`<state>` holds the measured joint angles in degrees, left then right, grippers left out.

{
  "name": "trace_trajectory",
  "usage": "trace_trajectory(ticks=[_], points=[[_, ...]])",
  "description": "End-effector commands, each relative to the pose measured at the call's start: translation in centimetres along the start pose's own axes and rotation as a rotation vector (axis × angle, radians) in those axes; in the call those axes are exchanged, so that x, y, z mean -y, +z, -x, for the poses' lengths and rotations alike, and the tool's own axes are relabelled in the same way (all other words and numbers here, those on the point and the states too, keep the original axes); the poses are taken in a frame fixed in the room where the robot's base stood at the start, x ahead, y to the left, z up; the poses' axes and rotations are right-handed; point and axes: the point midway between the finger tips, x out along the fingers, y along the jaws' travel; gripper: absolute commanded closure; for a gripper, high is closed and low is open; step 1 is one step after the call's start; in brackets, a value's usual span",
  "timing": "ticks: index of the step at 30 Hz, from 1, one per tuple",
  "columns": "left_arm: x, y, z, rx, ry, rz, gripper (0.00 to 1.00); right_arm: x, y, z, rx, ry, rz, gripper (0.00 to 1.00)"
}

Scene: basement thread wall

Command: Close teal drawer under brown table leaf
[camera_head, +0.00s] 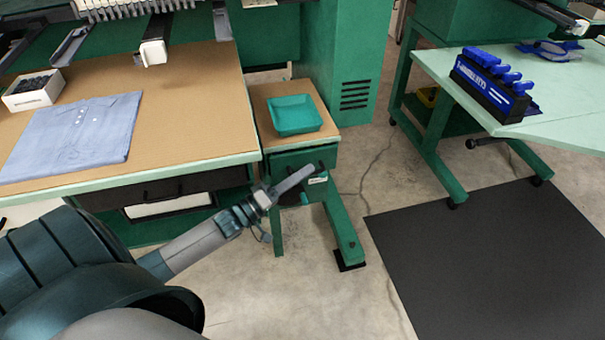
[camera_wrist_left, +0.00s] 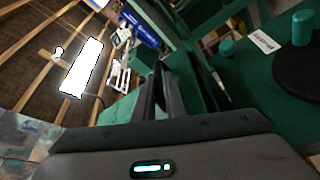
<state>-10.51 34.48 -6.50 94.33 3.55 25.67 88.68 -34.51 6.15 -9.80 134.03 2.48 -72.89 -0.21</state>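The brown table leaf (camera_head: 262,103) holds a teal tray (camera_head: 296,116) at the middle of the head view. Under the leaf is the teal drawer (camera_head: 284,162), with a small white label on its front. How far the drawer stands out is hard to tell. My left gripper (camera_head: 306,174) is in front of the drawer and hides part of its face. Its fingers lie close together with nothing between them; they also show in the left wrist view (camera_wrist_left: 156,88). Whether they touch the drawer I cannot tell. My right gripper is in neither view.
The large brown table (camera_head: 200,100) at left bears a folded blue shirt (camera_head: 75,138) and a white box (camera_head: 33,92). A pale green table (camera_head: 560,125) with a blue-handled tool rack (camera_head: 490,88) stands at right. A black mat (camera_head: 480,265) covers clear floor.

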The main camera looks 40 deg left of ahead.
Motion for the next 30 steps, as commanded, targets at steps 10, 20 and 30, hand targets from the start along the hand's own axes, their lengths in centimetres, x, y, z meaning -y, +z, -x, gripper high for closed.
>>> trace_trajectory(ticks=[10, 20, 30], points=[[1.4, -2.2, -0.9, -0.002, -0.001, -0.005, 1.00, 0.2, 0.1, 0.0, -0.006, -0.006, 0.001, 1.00], [1.4, -2.3, -0.9, -0.004, -0.001, -0.005, 0.83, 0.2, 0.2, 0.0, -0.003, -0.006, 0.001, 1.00], [1.4, -2.3, -0.3, -0.003, -0.001, -0.004, 0.83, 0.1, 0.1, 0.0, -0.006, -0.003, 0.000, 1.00]])
